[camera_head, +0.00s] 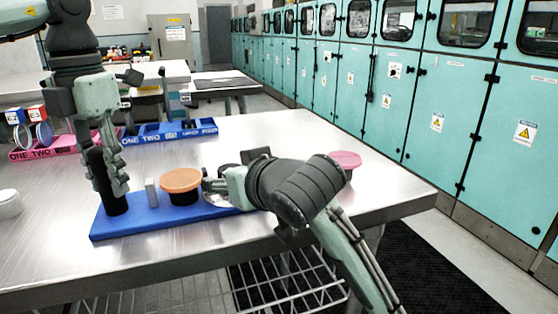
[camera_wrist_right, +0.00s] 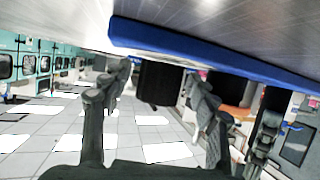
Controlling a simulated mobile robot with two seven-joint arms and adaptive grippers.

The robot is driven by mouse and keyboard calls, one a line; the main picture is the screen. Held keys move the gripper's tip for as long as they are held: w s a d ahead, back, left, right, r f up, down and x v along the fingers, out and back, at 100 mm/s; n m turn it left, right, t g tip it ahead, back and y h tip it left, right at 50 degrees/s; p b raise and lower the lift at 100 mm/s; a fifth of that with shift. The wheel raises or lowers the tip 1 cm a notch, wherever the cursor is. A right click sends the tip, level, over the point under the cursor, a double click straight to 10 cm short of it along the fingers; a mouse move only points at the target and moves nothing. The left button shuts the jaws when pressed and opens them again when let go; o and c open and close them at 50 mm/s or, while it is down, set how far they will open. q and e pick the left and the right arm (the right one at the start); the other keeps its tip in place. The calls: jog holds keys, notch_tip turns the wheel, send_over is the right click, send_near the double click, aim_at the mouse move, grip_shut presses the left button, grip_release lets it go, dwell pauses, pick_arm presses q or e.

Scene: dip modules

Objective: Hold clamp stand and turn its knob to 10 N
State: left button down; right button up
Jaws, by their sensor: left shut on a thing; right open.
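The clamp stand has a flat blue base (camera_head: 125,222) on the steel table. My left gripper (camera_head: 110,178) points down and is shut on its black upright post (camera_head: 114,204) at the left end. An orange-topped black round part (camera_head: 181,180) and a small grey block stand along the base. My right gripper (camera_head: 213,184) reaches in from the right, low over the base's right end. In the right wrist view it (camera_wrist_right: 158,105) is open, with a dark knob-like cylinder (camera_wrist_right: 160,84) between its fingers; contact cannot be told. In the head view the right gripper hides that cylinder. No dial reading is legible.
A blue tray (camera_head: 170,131) and a pink tray (camera_head: 67,146) marked ONE TWO lie at the back. A pink-topped round part (camera_head: 345,160) stands right of my right arm. A white round item (camera_head: 10,203) sits at the left edge. The front of the table (camera_head: 60,262) is clear.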

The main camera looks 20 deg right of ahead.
aim_at(340, 158)
jog(key=shift+d, duration=0.1)
